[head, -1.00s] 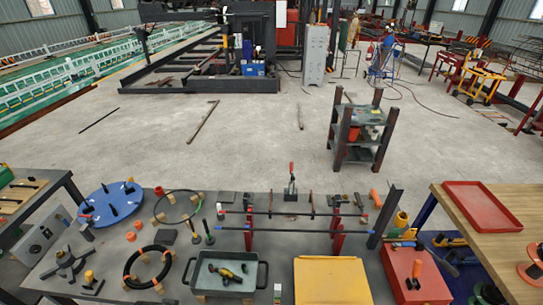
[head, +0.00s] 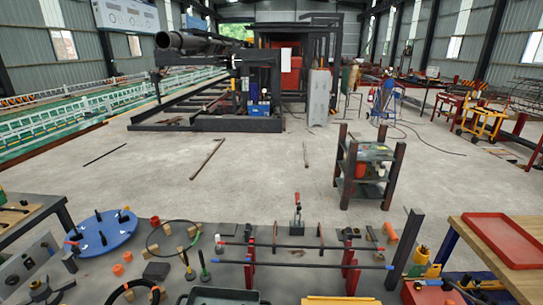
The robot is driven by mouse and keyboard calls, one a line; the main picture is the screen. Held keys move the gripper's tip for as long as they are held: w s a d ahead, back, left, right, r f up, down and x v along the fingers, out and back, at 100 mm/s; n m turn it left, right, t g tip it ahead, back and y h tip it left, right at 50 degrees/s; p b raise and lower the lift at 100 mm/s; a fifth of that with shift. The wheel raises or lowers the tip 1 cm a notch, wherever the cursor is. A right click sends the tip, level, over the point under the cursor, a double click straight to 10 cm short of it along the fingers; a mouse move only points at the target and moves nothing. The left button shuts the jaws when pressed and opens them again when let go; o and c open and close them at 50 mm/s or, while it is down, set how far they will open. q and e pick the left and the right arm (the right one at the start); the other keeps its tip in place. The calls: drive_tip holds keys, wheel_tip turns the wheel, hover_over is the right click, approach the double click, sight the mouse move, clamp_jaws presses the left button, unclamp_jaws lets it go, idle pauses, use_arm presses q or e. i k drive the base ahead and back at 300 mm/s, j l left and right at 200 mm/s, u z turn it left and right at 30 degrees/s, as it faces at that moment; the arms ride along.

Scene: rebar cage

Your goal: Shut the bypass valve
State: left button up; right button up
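I cannot make out which thing is the bypass valve; none in the head view is clearly one. On the near bench (head: 240,229) stands an upright clamp-like piece with a red handle (head: 297,211). A blue round plate (head: 90,243) with several dark pegs or handles lies at its left. Neither my left nor my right gripper is in view.
A grey box with dials (head: 29,268) stands at the left. A rack with horizontal bars (head: 300,247) fills the bench middle. A red tray (head: 502,240) lies on a wooden table at right. A dark shelf stand (head: 366,174) stands on the open concrete floor (head: 240,180).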

sight(432, 283)
drive_tip(key=i+l+z, duration=0.1)
drive_tip(key=l+z, duration=0.25)
drive_tip(key=i+l+z, duration=0.15)
drive_tip(key=z, duration=0.2)
drive_tip(key=i+l+z, duration=0.15)
drive_tip(key=l+z, duration=0.2)
drive_tip(key=k+u, duration=0.2)
drive_tip(key=u, duration=0.2)
drive_tip(key=k+u, duration=0.15)
drive_tip(key=u, duration=0.3)
